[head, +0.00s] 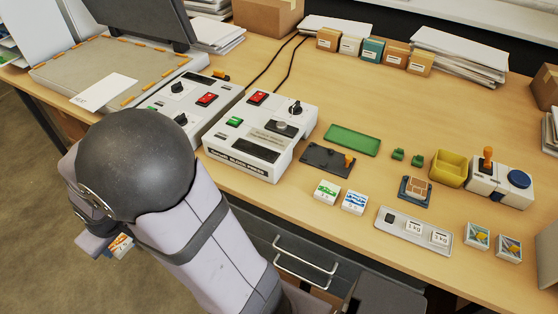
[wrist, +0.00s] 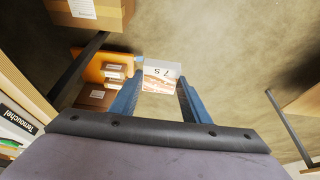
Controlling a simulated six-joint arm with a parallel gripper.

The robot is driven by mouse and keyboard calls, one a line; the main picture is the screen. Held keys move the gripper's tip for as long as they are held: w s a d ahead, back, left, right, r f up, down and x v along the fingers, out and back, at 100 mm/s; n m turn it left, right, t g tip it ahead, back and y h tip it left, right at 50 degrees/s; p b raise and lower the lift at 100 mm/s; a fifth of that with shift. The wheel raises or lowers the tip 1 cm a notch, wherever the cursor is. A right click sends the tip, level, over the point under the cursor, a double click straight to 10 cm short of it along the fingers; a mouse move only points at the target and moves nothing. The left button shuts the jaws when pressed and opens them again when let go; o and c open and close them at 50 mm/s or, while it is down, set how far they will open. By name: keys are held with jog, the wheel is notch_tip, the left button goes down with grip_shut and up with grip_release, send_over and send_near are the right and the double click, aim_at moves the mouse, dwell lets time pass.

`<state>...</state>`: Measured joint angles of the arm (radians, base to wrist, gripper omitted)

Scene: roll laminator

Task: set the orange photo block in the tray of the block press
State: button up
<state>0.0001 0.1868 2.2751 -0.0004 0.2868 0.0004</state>
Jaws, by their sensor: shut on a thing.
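The orange photo block (wrist: 160,76) is between the two blue fingers of my gripper (wrist: 159,84) in the wrist view. A face marked with digits and an orange-brown picture shows. In the head view, my gripper (head: 112,245) is at the lower left, over the floor beyond the table edge, mostly hidden by my arm. The block (head: 122,244) shows there only in part. A white machine (head: 262,135) with a red switch, black knob and dark front panel stands mid-table. Its front lettering seems to read block press, but I cannot tell surely. I cannot pick out its tray.
Green and blue photo blocks (head: 341,196) stand near the front edge. A grey tray (head: 388,226) holds weights. A dark plate (head: 327,160), green mat (head: 352,140), yellow bin (head: 447,168) and lever device (head: 500,185) lie right. A lidded flat machine (head: 62,77) stands left.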

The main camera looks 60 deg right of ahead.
jog(key=shift+d, duration=0.1)
